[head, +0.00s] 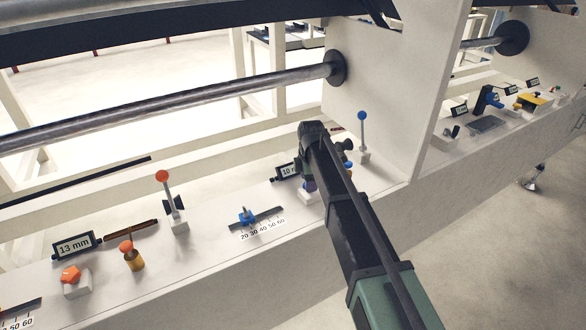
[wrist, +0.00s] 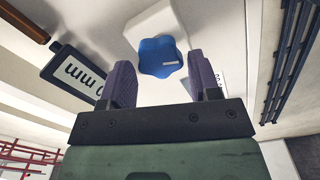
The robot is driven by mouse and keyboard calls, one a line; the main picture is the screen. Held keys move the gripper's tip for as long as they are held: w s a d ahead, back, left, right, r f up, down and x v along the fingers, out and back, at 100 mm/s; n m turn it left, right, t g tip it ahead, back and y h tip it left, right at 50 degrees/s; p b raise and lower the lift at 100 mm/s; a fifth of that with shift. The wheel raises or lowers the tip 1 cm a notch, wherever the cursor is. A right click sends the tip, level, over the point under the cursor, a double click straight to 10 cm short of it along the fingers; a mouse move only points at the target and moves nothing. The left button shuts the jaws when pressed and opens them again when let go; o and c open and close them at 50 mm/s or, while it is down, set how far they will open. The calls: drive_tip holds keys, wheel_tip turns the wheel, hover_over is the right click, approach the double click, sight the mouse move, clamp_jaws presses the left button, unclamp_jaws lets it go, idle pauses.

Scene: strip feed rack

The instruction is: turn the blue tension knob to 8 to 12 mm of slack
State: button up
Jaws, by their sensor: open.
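The blue tension knob (wrist: 160,57) is a lobed knob with a white mark, on a white base (wrist: 153,22). In the head view my gripper hides the knob; part of its white base (head: 308,197) shows. My gripper (wrist: 159,66) is open, its two purple fingers on either side of the knob near their tips. I cannot tell whether either finger touches it. In the head view my gripper (head: 307,184) points down over the base. The slack display (head: 288,171) beside it reads 10 m, the rest hidden; in the wrist view the display (wrist: 74,75) is upside down and partly cut.
A blue-topped lever (head: 363,135) stands right of my gripper and an orange-topped lever (head: 170,200) to the left. A blue slider (head: 246,217) sits on a scale in front. An orange knob (head: 71,276) has a 13 mm display (head: 75,245). A white panel (head: 385,95) rises behind.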

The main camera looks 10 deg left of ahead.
wheel_tip(320, 180, up, 6)
drive_tip(key=p, duration=0.4)
drive_tip(key=shift+f+p, duration=0.25)
drive_tip(key=shift+p, duration=0.1)
drive_tip(key=shift+f, duration=0.15)
drive_tip(key=o, duration=0.3)
drive_tip(key=shift+o, duration=0.2)
wheel_tip(320, 180, up, 6)
drive_tip(key=p, duration=0.5)
drive_tip(key=shift+p, duration=0.35)
